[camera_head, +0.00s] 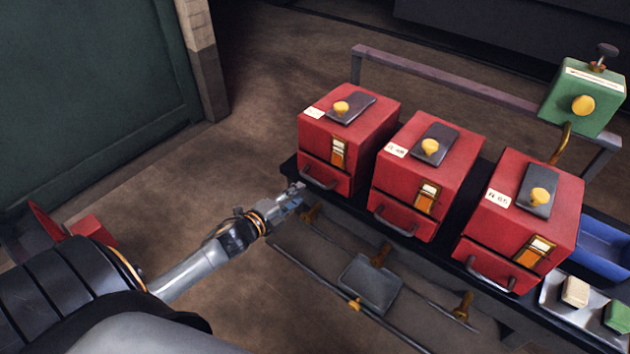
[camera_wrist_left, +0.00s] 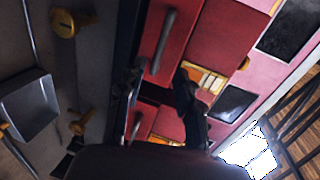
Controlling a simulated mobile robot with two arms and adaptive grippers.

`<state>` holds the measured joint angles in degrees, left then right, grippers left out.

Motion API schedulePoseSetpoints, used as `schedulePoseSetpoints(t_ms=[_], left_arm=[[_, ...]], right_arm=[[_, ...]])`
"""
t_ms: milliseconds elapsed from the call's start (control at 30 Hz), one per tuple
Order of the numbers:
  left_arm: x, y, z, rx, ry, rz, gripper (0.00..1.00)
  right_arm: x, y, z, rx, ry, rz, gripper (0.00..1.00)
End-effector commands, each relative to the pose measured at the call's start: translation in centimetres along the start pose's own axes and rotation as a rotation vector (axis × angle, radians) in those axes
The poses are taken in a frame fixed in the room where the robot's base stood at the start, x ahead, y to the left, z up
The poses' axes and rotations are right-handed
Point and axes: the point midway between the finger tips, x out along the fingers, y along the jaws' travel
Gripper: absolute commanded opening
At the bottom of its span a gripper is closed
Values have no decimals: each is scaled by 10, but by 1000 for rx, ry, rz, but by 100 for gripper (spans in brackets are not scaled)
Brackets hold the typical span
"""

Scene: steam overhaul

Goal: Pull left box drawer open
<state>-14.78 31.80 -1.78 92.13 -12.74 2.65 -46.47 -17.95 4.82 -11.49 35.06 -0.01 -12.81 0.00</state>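The left red box (camera_head: 345,140) stands at the far end of a row of three on a dark shelf. Its drawer (camera_head: 325,176) is at the bottom of the front, looks shut, and has a grey bar handle (camera_head: 319,180). My left gripper (camera_head: 292,197) is just in front and to the left of that handle, apart from it. In the left wrist view the two dark fingers (camera_wrist_left: 158,85) are spread with nothing between them. The nearest drawer handle (camera_wrist_left: 165,45) shows beyond them, apparently the left box's. My right gripper is out of view.
The middle red box (camera_head: 425,175) and right red box (camera_head: 525,215) stand alongside.

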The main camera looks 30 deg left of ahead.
Motion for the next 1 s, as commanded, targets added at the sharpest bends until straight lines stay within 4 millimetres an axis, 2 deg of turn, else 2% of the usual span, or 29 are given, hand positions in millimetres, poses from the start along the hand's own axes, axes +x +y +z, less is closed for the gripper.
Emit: schedulePoseSetpoints(t_ms=[33, 300, 500, 700, 933, 967, 1000], left_arm=[[11, -2, 1, 1, -1, -3, 35], [58, 0, 1, -1, -2, -1, 35], [81, 1, 1, -1, -2, 1, 35], [89, 1, 1, -1, -2, 2, 35], [90, 1, 0, -1, -1, 1, 35], [90, 1, 0, -1, -1, 1, 33], [90, 0, 0, -1, -1, 1, 25]], right_arm=[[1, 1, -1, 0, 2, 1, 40], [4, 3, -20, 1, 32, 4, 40], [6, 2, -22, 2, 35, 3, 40], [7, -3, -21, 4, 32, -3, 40], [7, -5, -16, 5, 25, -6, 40], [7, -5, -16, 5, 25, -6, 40], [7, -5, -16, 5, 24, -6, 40]])
